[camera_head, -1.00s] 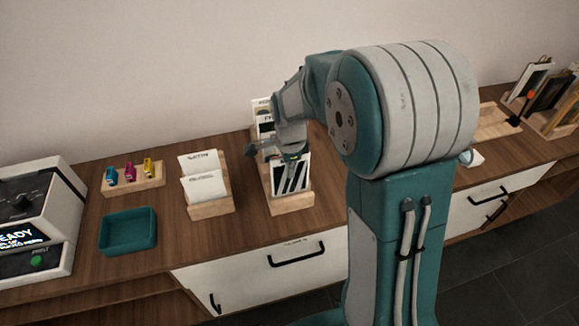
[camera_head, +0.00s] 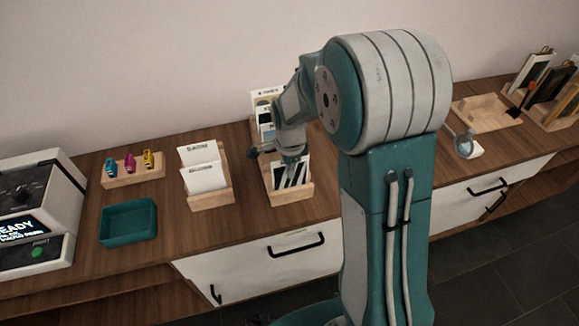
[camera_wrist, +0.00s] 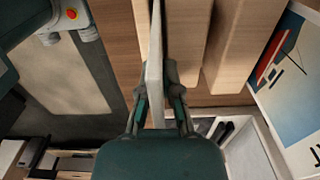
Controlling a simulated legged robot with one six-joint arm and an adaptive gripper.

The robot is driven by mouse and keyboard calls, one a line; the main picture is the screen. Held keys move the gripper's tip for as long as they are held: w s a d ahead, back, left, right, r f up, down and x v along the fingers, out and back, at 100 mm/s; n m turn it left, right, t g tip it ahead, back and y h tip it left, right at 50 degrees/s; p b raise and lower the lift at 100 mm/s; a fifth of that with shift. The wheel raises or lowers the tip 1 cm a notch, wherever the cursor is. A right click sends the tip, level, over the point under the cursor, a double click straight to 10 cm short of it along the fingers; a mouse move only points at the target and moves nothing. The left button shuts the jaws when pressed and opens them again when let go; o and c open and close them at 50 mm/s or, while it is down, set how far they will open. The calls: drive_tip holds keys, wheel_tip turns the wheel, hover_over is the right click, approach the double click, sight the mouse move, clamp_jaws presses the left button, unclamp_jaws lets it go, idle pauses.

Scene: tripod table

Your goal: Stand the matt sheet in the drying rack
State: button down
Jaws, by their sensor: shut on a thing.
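My gripper (camera_head: 289,157) is over the wooden stand (camera_head: 290,197) in the middle of the counter. In the wrist view my gripper (camera_wrist: 158,90) is shut on a thin pale sheet (camera_wrist: 155,50), seen edge-on and upright between the fingers. Beside the sheet are thick wooden bars (camera_wrist: 235,45); I cannot tell whether the sheet's edge touches them. Black-and-white striped cards (camera_head: 291,172) show in the stand just below the gripper. The face of the held sheet is hidden, and I cannot tell which stand is the drying rack.
Left of the stand are a wooden holder (camera_head: 212,197) with white labelled cards, a teal tray (camera_head: 128,222), coloured clips (camera_head: 129,162) and a printer-like machine (camera_head: 35,215). Right are a wooden tray (camera_head: 487,112) and framed pictures (camera_head: 550,88). A wall runs behind.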

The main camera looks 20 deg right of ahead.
drive_tip(key=shift+f, duration=0.1)
drive_tip(key=c, duration=0.7)
unclamp_jaws()
idle(0.4)
drive_tip(key=shift+r, duration=4.5)
drive_tip(key=shift+r, duration=0.1)
drive_tip(key=s+r+n+t, duration=0.2)
drive_tip(key=s+r+n, duration=0.2)
drive_tip(key=s+n, duration=0.2)
drive_tip(key=s+r+n+t, duration=0.1)
drive_tip(key=s+r+n, duration=0.2)
drive_tip(key=s+n, duration=0.3)
drive_tip(key=s+r+n+t, duration=0.2)
drive_tip(key=s+r+n, duration=0.2)
drive_tip(key=s, duration=0.5)
drive_tip(key=shift+r+n+t, duration=0.3)
drive_tip(key=shift+n, duration=0.7)
